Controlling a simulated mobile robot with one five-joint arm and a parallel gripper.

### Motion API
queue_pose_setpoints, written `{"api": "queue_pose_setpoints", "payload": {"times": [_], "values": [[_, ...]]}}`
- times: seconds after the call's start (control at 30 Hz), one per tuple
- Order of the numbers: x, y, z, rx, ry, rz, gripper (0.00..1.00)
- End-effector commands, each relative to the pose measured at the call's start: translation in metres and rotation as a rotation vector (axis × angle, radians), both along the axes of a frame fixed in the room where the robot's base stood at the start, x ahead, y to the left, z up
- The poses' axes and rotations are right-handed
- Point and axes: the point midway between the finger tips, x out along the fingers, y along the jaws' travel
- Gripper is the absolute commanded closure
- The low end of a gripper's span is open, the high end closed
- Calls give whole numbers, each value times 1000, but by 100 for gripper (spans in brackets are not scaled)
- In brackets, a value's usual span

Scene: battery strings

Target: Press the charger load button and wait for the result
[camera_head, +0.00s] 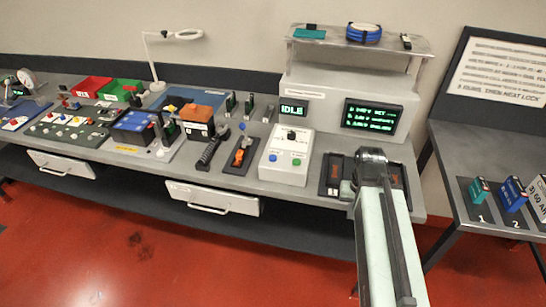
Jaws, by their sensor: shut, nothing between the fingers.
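The charger's white control box (283,174) stands on the bench at mid-right. It has a dark knob (291,135) on top, a blue button (273,157) at left and a green button (296,162) at right; their labels are too small to read. A small display (292,111) behind it reads IDLE in green. A larger screen (371,117) shows several lines of green text, hard to read. My arm reaches in from the lower right. My gripper (348,188) is small at its far end, shut and empty, right of the box and apart from both buttons.
Dark trays (333,174) lie beside my arm. An orange-handled tool (241,155) and a dark tool (212,146) lie left of the box. Red (91,87) and green (120,90) bins stand far left. A side table (470,187) with numbered packs stands right.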

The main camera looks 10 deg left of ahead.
Motion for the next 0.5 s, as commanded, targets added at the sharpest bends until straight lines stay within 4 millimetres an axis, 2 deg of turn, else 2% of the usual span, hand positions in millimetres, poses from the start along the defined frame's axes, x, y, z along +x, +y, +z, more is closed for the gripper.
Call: {"api": "queue_pose_setpoints", "payload": {"times": [0.07,0.17,0.4,0.5], "values": [[0,0,11,0,0,0,100],[0,0,38,0,0,0,100],[0,0,134,0,0,0,100],[0,0,155,0,0,0,100]]}}
